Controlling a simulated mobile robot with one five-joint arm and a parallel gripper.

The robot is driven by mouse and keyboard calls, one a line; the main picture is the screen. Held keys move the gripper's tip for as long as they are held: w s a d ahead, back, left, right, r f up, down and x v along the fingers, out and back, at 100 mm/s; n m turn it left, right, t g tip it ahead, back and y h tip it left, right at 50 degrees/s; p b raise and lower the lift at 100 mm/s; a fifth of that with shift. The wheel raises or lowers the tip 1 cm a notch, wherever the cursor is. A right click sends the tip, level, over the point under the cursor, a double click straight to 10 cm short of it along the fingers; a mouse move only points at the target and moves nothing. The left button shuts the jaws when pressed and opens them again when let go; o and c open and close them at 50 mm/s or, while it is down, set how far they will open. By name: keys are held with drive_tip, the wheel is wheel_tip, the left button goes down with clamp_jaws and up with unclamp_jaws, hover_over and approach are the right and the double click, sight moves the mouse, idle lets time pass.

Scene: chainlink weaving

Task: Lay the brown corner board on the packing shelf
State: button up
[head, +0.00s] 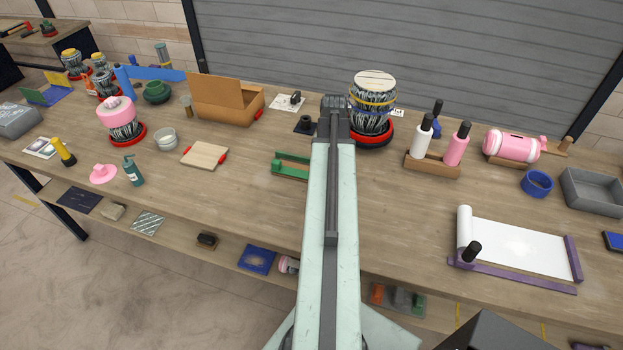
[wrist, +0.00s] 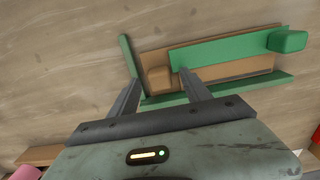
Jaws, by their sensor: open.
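A brown board (wrist: 232,68) lies in a green holder (wrist: 245,88) in the wrist view, partly covered by a green bar with a block at its right end. A brown block shows at the board's left end; I cannot tell if it is part of the board. My gripper (wrist: 158,77) is open, its fingers either side of that brown block, with no clear grip on it. In the head view the green holder (head: 291,167) stands just left of my arm, which hides its right part and my gripper. A lower shelf (head: 180,240) runs under the bench; I cannot tell if it is the packing shelf.
An open cardboard box (head: 228,98) and a wooden board with red clips (head: 205,155) stand left of the holder. A patterned drum (head: 372,100) stands behind my arm. A bottle rack (head: 432,168) and white roll (head: 515,245) are to the right. Bench space left of the roll is clear.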

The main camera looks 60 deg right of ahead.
drive_tip(key=shift+r, duration=0.1)
clamp_jaws()
wheel_tip(320, 180, up, 10)
drive_tip(key=p, duration=1)
